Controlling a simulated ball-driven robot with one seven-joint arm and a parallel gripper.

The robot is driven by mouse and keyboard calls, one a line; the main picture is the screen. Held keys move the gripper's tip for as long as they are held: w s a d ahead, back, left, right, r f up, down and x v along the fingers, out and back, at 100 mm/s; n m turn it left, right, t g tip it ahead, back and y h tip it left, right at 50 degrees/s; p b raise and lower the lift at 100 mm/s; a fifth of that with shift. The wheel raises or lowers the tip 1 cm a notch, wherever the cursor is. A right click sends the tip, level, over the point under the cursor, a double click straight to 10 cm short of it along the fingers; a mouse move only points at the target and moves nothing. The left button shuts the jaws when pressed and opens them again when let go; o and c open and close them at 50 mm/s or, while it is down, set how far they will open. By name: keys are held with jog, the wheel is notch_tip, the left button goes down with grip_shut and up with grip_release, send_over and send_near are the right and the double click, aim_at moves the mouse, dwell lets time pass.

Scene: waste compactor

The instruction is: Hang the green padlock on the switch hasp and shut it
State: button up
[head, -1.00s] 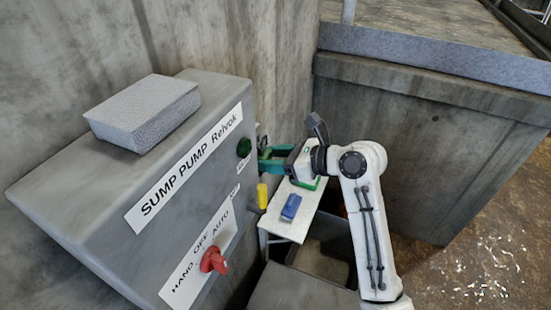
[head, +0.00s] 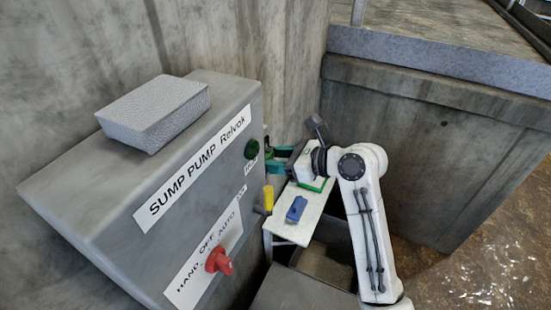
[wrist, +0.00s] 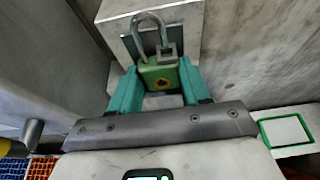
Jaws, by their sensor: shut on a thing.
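The green padlock (wrist: 160,74) shows in the wrist view between the teal fingers of my gripper (wrist: 160,88), which is shut on its body. Its grey shackle (wrist: 149,20) points up. A small grey block (wrist: 167,50) sits at the shackle's right leg; I cannot tell whether it is part of the hasp or whether the shackle passes through it. A light grey box (wrist: 118,32) is behind the padlock. In the head view my gripper (head: 279,160) is just right of the grey pump panel (head: 110,190), and the padlock is mostly hidden there.
A blue object (head: 296,209) lies on a white shelf (head: 293,232) below my gripper. A yellow piece (head: 269,198) sticks out by the panel's right edge. The panel carries a red knob (head: 218,261) and a green button (head: 251,149). A concrete wall stands close behind.

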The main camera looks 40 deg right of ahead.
jog(key=shift+f, duration=0.2)
dwell(0.3)
jog(key=o, duration=1)
jog(key=shift+c, duration=0.3)
jog(key=shift+s, duration=0.1)
jog(key=v, duration=0.7)
dwell(0.3)
